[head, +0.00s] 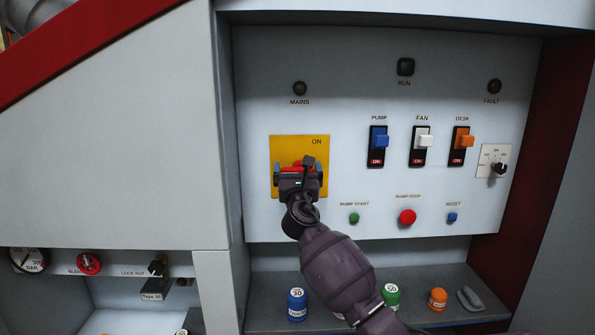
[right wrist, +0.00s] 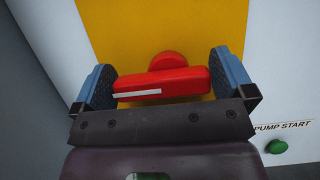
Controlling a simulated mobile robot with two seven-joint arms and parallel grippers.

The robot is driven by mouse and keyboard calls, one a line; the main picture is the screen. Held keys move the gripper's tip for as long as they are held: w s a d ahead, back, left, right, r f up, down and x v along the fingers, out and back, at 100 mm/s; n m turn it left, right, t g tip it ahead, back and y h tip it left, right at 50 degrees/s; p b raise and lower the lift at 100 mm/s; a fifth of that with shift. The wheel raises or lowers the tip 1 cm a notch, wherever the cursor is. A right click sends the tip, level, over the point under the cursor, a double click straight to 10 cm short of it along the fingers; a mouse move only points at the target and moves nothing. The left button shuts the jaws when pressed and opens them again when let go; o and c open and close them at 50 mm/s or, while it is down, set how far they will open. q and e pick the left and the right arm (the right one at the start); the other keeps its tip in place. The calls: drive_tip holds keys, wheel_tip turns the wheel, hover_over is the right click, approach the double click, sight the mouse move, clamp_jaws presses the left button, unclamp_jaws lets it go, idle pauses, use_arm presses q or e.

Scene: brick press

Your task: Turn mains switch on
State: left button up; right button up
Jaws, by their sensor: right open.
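The mains switch is a red handle (right wrist: 162,84) on a yellow plate (head: 287,150) marked ON at its upper right, at the left of the white panel. In the right wrist view the handle lies roughly level, with a white stripe towards its left. My right gripper (head: 299,176) is in front of the plate and hides much of the handle in the head view. My left gripper is not in view.
The MAINS lamp (head: 299,88) above the plate looks dark. PUMP (head: 379,141), FAN (head: 423,141) and DESK (head: 464,141) switches are to the right. The green PUMP START button (head: 354,218) is close to my right arm. Coloured cylinders (head: 297,304) stand on the shelf below.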

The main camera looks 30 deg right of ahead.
drive_tip(key=shift+r, duration=0.1)
drive_tip(key=shift+c, duration=0.5)
drive_tip(key=c, duration=0.5)
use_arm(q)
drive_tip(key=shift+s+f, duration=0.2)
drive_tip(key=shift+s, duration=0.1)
